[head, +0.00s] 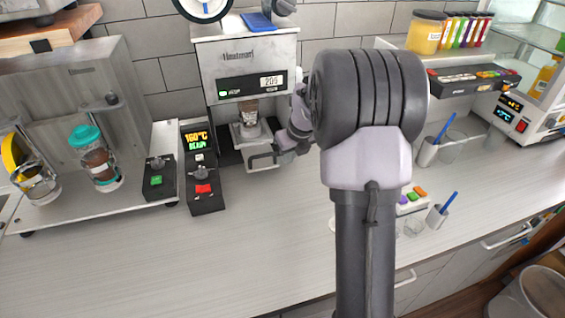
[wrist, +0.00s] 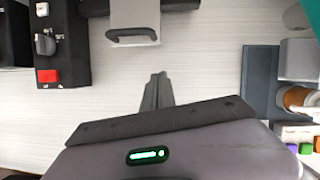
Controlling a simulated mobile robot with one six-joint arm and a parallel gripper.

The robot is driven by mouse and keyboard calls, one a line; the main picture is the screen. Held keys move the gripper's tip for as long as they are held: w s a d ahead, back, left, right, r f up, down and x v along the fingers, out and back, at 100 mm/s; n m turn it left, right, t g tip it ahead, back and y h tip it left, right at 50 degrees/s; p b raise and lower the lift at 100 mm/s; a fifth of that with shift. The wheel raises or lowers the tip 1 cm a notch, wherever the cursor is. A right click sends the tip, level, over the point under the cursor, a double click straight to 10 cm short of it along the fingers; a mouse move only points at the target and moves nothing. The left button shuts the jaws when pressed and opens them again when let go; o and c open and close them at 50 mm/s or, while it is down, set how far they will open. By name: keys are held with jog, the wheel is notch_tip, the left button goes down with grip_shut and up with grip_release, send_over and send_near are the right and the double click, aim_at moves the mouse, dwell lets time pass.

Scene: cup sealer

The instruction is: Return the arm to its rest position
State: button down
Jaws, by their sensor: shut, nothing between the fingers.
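My gripper (head: 285,156) is at the front of the cup sealer (head: 248,62), just right of its drawer handle in the head view. The fingers (wrist: 157,88) are shut and empty in the wrist view. Their tips point toward the dark handle (wrist: 130,36) of the pale drawer (wrist: 148,10), with a visible gap between them. A cup (head: 249,113) with brown contents sits in the sealer, above the drawer. My arm stretches forward over the counter, and its large dark joint hides part of the scene on the right.
A control box (head: 205,195) with a red switch stands left of the sealer; the switch also shows in the wrist view (wrist: 47,76). Shaker machines (head: 75,135) stand farther left. Small cups (head: 428,150) with blue sticks are on the right. The front left counter (head: 150,265) is clear.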

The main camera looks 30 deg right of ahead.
jog(key=s+a+r+n+b, duration=0.3)
jog(key=s+a+r+n, duration=0.15)
jog(key=a+n, duration=0.3)
jog(key=s+a+r+n+b, duration=0.2)
jog(key=s+a+r+n, duration=0.3)
jog(key=a, duration=0.4)
jog(key=s+a+f+n+y+b, duration=0.1)
jog(key=s+a+f+n+b, duration=0.1)
jog(key=s+a+n, duration=0.3)
jog(key=s+a+f+n+t+y+b, duration=0.1)
jog(key=s+a+n, duration=0.5)
jog(key=s+n, duration=0.8)
notch_tip(320, 180, down, 2)
jog(key=shift+a+f+n+b, duration=0.15)
jog(key=shift+a+n+b, duration=0.1)
jog(key=shift+n+b, duration=0.4)
jog(key=shift+w, duration=0.1)
